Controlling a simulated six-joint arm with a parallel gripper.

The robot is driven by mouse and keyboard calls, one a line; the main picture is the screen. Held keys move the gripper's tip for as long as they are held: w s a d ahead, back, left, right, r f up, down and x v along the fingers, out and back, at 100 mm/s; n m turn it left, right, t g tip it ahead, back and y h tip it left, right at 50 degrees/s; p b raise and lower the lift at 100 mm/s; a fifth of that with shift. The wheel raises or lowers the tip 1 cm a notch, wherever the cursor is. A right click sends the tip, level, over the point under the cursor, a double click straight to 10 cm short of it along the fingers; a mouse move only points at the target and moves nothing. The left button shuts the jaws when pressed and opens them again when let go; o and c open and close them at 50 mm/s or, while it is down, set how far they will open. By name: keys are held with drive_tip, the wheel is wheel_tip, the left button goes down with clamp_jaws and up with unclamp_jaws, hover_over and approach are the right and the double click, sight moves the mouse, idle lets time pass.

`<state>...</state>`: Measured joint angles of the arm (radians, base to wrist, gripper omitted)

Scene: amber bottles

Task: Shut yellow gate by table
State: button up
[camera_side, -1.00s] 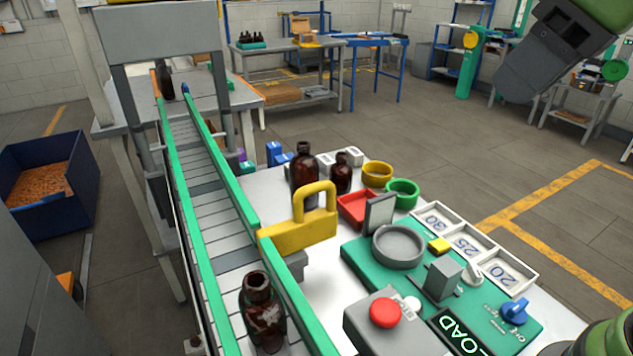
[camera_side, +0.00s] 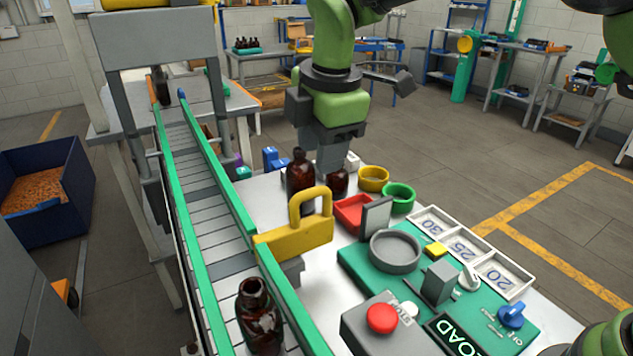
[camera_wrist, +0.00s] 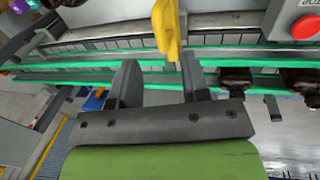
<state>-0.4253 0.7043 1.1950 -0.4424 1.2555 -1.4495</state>
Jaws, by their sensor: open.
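The yellow gate (camera_side: 293,238) with its loop handle stands at the table-side green rail of the conveyor. It points away from the belt, over the white table, and leaves the belt lane clear. My gripper (camera_side: 328,158) hangs pointing down at the back of the table, behind the gate and by the brown bottles, apart from the gate. In the wrist view the gate (camera_wrist: 167,30) shows at the top, beyond my open, empty fingers (camera_wrist: 160,82). The fingertips are partly hidden by bottles in the side view.
An amber bottle (camera_side: 259,318) stands on the conveyor belt (camera_side: 207,205) at the front. Two amber bottles, one of them (camera_side: 300,172), stand close to my gripper. A red tray (camera_side: 352,212), yellow and green rings and a green control panel (camera_side: 360,265) fill the right of the table.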

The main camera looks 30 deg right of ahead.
sight(316, 189)
drive_tip(key=f, duration=0.3)
drive_tip(key=w+f, duration=0.1)
drive_tip(key=f, duration=0.2)
drive_tip(key=shift+w+f, duration=0.15)
drive_tip(key=shift+f, duration=0.2)
